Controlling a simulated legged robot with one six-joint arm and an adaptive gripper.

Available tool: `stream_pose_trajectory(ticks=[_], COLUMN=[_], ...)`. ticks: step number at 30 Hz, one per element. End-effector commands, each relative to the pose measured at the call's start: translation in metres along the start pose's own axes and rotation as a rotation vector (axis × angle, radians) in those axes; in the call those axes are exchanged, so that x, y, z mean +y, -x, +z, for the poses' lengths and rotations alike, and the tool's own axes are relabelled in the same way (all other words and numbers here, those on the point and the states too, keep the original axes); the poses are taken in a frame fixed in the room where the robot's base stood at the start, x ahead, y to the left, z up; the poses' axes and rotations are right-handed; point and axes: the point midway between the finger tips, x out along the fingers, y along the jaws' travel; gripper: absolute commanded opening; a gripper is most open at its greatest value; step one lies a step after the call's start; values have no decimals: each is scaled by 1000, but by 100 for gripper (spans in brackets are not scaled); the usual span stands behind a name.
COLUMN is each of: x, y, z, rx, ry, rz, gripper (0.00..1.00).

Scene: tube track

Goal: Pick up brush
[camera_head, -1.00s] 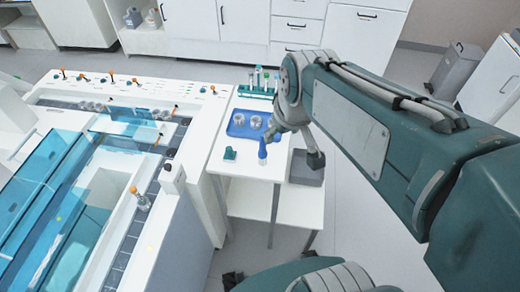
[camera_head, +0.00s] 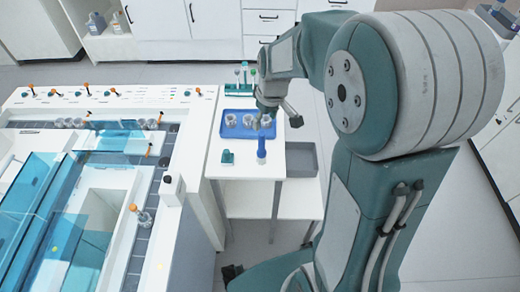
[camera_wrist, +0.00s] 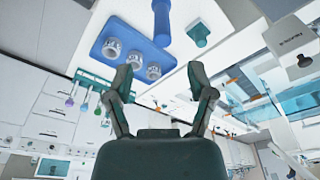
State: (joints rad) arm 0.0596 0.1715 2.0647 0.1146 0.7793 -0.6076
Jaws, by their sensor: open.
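No thing can be told for certain as the brush. A slim blue upright object (camera_head: 261,150), perhaps the brush, stands near the front of the white table (camera_head: 232,171). In the wrist view this blue object (camera_wrist: 161,22) shows at the top centre, beyond the fingertips. My gripper (camera_head: 277,106) is over the table, behind the blue object and at the right of the blue tray. In the wrist view my gripper (camera_wrist: 163,78) has its two fingers spread, with nothing between them.
The blue tray (camera_head: 226,131) holds metal cups. A small green block (camera_head: 227,157) lies left of the blue object. A green rack with tubes (camera_head: 244,86) stands at the back. A grey bin (camera_head: 302,160) is at the right. A large white machine (camera_head: 186,150) borders the left.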

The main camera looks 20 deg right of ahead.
Motion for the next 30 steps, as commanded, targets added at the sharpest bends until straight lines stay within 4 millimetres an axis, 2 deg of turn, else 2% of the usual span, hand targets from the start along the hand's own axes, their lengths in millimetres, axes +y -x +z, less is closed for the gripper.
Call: stream_pose_trajectory(ticks=[3,11,18,21,28,29,30], x=[-3,-6,-5,-4,-5,-5,-5], y=[-22,-46,-82,-89,-90,-90,-90], z=[0,-1,0,0,-1,-1,-1], rx=[-5,-6,-5,-3,-2,-2,-2], ry=[1,0,0,-1,0,0,1], rz=[-1,3,2,2,4,4,4], gripper=[70,70,70,70,70,61,44])
